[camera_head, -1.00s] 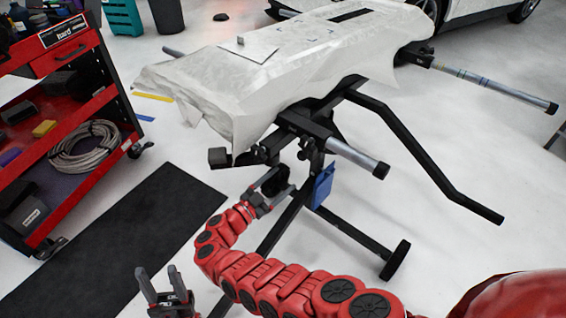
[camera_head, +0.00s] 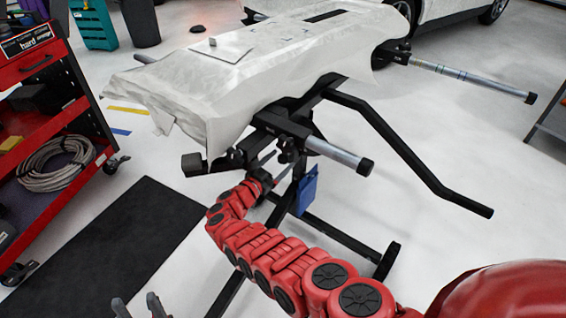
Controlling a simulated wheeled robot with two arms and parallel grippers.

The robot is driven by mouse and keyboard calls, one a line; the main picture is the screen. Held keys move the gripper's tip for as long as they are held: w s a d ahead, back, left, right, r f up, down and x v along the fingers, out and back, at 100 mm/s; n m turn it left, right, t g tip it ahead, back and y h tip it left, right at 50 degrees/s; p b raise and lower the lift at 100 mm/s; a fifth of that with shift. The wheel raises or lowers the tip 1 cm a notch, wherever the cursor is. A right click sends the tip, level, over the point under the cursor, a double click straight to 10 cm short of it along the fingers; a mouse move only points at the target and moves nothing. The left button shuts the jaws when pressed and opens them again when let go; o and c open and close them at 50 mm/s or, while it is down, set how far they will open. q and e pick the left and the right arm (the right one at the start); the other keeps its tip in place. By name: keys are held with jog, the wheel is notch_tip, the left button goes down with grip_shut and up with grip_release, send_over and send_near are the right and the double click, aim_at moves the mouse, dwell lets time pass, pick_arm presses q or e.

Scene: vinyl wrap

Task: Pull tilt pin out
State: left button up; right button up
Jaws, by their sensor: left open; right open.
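A black stand (camera_head: 280,122) carries a panel draped in a pale sheet (camera_head: 190,85). My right gripper (camera_head: 277,163) is open at the stand's tilt joint, under the near end of the panel, with its fingers pointing up and right toward the dark parts there. The tilt pin is too small and dark to make out, and I cannot tell whether the fingers touch it. My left gripper (camera_head: 137,303) is open and empty at the bottom edge, low and left of the stand, with only its fingertips showing.
A blue tag-like piece (camera_head: 307,190) hangs on the stand just right of my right gripper. A red tool cart (camera_head: 60,110) stands at left, by a black mat (camera_head: 110,245).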

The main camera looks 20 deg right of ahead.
jog(key=shift+x, duration=1)
jog(key=shift+c, duration=0.2)
grip_shut()
